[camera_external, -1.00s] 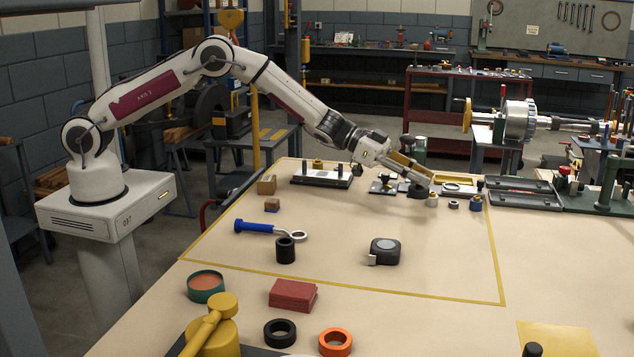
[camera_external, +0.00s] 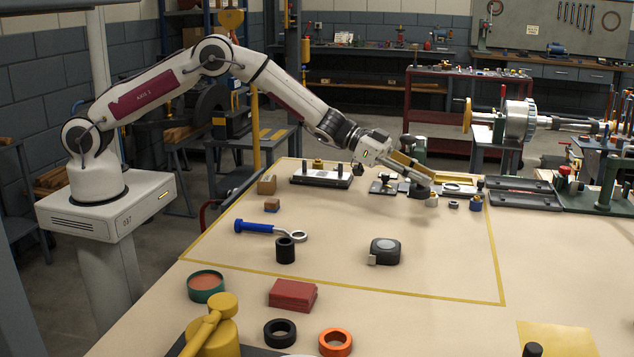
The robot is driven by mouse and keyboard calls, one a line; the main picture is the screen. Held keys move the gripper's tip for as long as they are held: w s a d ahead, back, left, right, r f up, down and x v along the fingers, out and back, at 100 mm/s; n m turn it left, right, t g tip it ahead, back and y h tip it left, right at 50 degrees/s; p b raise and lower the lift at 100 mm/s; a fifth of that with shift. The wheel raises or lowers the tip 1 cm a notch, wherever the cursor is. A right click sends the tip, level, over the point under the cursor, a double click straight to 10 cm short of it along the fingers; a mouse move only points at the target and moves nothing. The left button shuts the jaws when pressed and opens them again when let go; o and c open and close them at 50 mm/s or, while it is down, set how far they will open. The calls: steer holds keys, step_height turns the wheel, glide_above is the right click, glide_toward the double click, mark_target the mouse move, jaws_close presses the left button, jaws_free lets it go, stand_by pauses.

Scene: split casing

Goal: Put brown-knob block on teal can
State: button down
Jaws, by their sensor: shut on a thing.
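My gripper (camera_external: 428,189) reaches down at a slant to the far right part of the marked table area. The teal can (camera_external: 206,283) stands at the front left, just outside the yellow line. It is a low, round, dark green-teal tin with a flat reddish-brown top, far from my gripper.
A tape measure (camera_external: 385,252), a black cylinder (camera_external: 286,252) and a blue-handled ring tool (camera_external: 262,228) lie between gripper and can. Red boxes (camera_external: 292,294) and a yellow mallet-like object (camera_external: 215,325) are near the can. Small parts (camera_external: 476,203) crowd the back edge.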

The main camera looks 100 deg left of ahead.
steer(key=s+d+r+m+g+h, duration=0.1)
steer(key=s+d+m+g+h, duration=0.25)
steer(key=d, duration=0.85)
steer(key=s+d+r+m+h, duration=0.3)
steer(key=s+d, duration=0.4)
steer(key=d, duration=0.6)
steer(key=s+d+m+g+h, duration=0.2)
steer(key=s+d+m+g, duration=0.3)
steer(key=s, duration=0.9)
steer(key=s+d+f+m+g+h, duration=0.1)
steer(key=s+d+m+g, duration=0.4)
steer(key=s, duration=1)
steer(key=d+g+h, duration=0.1)
steer(key=d, duration=0.2)
steer(key=shift+s+f, duration=0.2)
steer(key=shift+f+g+h, duration=0.1)
steer(key=shift+g+h, duration=0.15)
steer(key=shift+f, duration=3.1)
